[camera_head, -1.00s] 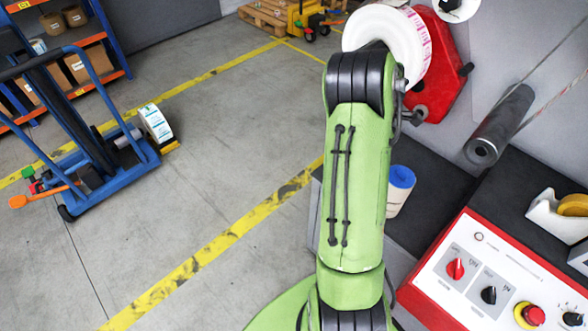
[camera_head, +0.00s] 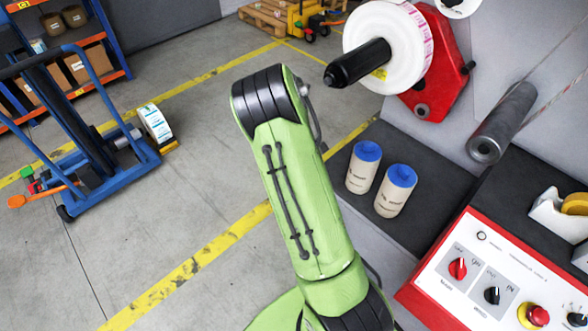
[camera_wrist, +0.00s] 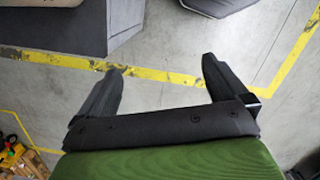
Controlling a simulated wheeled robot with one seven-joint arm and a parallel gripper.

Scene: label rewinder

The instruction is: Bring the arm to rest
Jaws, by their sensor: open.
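My green arm (camera_head: 300,195) rises from the bottom of the head view and leans left over the floor, beside the machine. My gripper is hidden in the head view. In the wrist view my gripper (camera_wrist: 160,88) is open, its two dark fingers spread wide with nothing between them. Bare grey floor and a yellow line lie beyond the fingers.
The rewinder has a white label roll (camera_head: 400,50) on a black spindle (camera_head: 357,64) that juts out. Two blue-topped containers (camera_head: 362,168) (camera_head: 395,190) stand on the dark bench. A red-framed control panel (camera_head: 490,275) is at lower right.

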